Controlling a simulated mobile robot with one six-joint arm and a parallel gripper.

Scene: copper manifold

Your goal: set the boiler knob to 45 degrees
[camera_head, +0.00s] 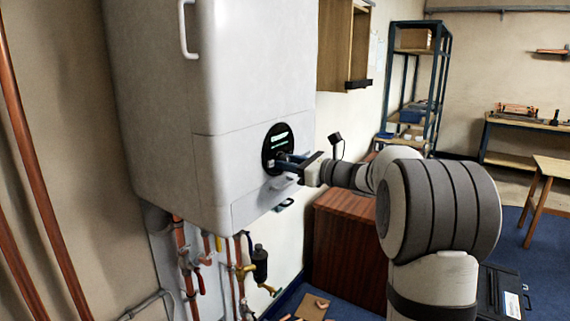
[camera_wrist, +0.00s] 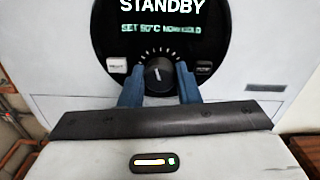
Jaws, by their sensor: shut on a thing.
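The boiler (camera_head: 160,100) is a large white wall cabinet in the head view, with a round black control panel (camera_head: 272,138) low on its front. In the wrist view the panel shows "STANDBY" (camera_wrist: 162,6) and a smaller green line that seems to read "SET 50°C NOW COLD". The dark round knob (camera_wrist: 158,75) sits below it, inside an arc of tick marks. Its pale pointer line stands nearly upright, tilted slightly left. My gripper (camera_wrist: 160,80) is shut on the knob, one blue finger on each side; in the head view the fingers largely hide the knob.
Small buttons (camera_wrist: 118,66) (camera_wrist: 204,67) flank the knob. Copper pipes and valves (camera_head: 188,262) hang below the boiler. A wooden cabinet (camera_head: 340,240) stands to its right, with a blue shelf rack (camera_head: 440,85) and a workbench (camera_head: 520,122) farther back.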

